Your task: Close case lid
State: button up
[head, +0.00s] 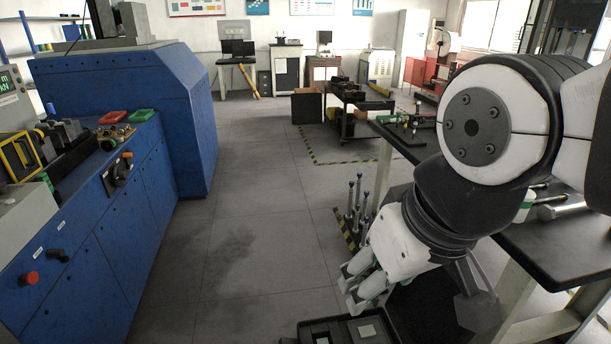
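A black case (308,325) shows at the bottom edge of the head view, partly cut off by the frame. Its inside is visible, with a pale square piece in it, so it is not covered there. A dark surface (422,318) lies just right of it, partly behind my arm; I cannot tell if it is the lid. My gripper (350,288) points down and left, above and behind the case in the picture. Its two pale fingers are apart with nothing visible between them. Whether it touches the case cannot be told.
A black-topped bench (560,245) stands at the right, under my arm. A rack of upright rods (355,205) stands on the floor behind my gripper. A blue machine (90,240) fills the left. The grey floor (235,220) between is clear.

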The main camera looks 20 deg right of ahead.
aim_at(423, 311)
jog(key=z, duration=1.3)
